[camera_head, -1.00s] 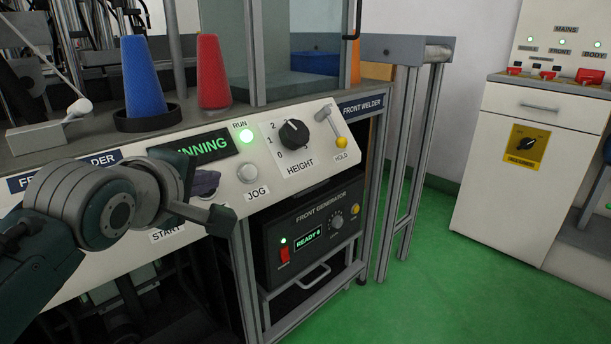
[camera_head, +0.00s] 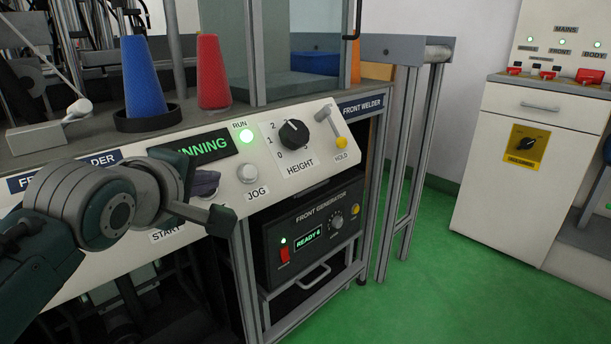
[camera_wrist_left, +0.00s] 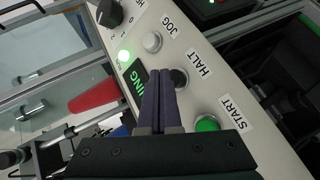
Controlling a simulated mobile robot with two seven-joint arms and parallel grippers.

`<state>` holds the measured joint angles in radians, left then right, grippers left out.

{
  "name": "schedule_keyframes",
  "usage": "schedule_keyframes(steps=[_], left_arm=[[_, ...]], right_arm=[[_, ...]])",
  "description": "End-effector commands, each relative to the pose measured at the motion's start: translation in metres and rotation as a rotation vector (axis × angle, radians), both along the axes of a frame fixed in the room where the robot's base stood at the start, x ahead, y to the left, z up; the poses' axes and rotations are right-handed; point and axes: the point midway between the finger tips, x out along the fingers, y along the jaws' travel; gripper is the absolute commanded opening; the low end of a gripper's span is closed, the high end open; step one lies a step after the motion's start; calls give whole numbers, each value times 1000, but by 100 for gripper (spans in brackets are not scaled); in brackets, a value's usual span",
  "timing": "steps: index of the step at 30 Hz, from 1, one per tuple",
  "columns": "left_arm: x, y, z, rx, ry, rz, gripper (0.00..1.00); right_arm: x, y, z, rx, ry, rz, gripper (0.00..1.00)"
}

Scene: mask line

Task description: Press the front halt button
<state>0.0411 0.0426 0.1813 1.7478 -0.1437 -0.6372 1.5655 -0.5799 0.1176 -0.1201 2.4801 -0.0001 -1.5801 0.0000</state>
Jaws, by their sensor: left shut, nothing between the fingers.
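The halt button (camera_wrist_left: 179,77) is a dark round button on the pale front panel, beside the HALT label (camera_wrist_left: 198,63) in the left wrist view. My left gripper (camera_wrist_left: 160,72) is shut and empty, with its dark purple fingers just beside the button and partly overlapping its edge in this view. I cannot tell whether they touch it. The display (camera_head: 208,147) reads RUNNING, partly covered, and the green RUN lamp (camera_head: 242,136) is lit. My right gripper is not in view.
The green start button (camera_wrist_left: 207,123) and pale jog button (camera_wrist_left: 152,42) flank the halt button. The height knob (camera_head: 293,134) and hold lever (camera_head: 334,125) are further right. Blue (camera_head: 143,80) and red (camera_head: 212,72) cones stand above the panel. Green floor (camera_head: 430,270) is clear at right.

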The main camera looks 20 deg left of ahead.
Motion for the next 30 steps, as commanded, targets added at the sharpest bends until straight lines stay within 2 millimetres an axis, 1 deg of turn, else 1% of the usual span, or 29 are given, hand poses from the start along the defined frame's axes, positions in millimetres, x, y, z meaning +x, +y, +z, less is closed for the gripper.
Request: schedule_keyframes(steps=[30], left_arm=[[3, 6, -6, 0, 0, 0, 0]], right_arm=[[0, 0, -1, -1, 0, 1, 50]])
